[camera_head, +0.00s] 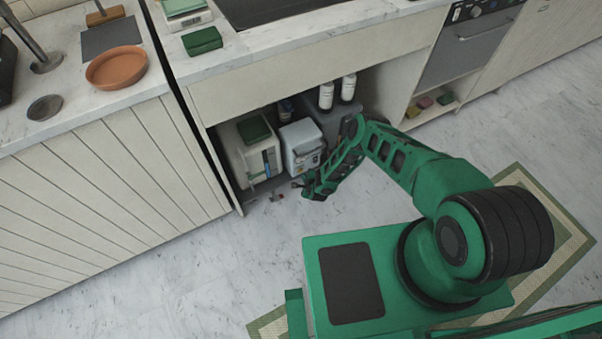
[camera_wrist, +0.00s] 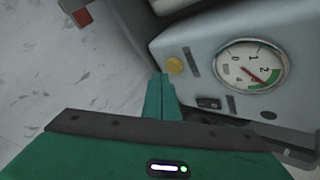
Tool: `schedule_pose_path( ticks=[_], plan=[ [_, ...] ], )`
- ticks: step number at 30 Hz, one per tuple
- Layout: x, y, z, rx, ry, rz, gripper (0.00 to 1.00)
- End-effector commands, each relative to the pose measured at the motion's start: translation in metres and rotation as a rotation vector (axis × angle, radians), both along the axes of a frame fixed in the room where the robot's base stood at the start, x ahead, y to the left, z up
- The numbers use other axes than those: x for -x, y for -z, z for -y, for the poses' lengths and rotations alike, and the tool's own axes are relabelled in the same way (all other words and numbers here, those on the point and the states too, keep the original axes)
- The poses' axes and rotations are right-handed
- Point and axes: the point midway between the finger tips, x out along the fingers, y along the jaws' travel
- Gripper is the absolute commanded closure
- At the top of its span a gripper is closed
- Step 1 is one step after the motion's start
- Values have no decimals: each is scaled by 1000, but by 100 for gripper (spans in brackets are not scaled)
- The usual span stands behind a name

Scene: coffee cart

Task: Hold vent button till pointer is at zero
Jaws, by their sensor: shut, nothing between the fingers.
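A pale grey boiler-like box (camera_head: 302,142) stands in the open cabinet bay. Its front fills the right of the wrist view (camera_wrist: 218,28). On that front are a yellow round button (camera_wrist: 175,65) and a round white gauge (camera_wrist: 251,67). The gauge's red pointer slants down to the right, away from the 0 at the left of the dial. My gripper (camera_wrist: 160,78) is shut and empty, its fingertips just below and left of the yellow button. I cannot tell whether they touch it. In the head view my gripper (camera_head: 312,188) is before the box, which it partly overlaps.
A cream container with a green top (camera_head: 250,150) stands left of the box, and white bottles (camera_head: 326,95) stand behind it. The cabinet walls and counter edge enclose the bay. The marble floor in front is open.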

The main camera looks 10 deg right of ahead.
Motion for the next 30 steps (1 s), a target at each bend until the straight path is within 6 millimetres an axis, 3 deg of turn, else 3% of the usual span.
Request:
schedule_pose_path(
  ticks=[30],
  plan=[
    [-7,-2,-2,-1,1,0,100]
  ],
)
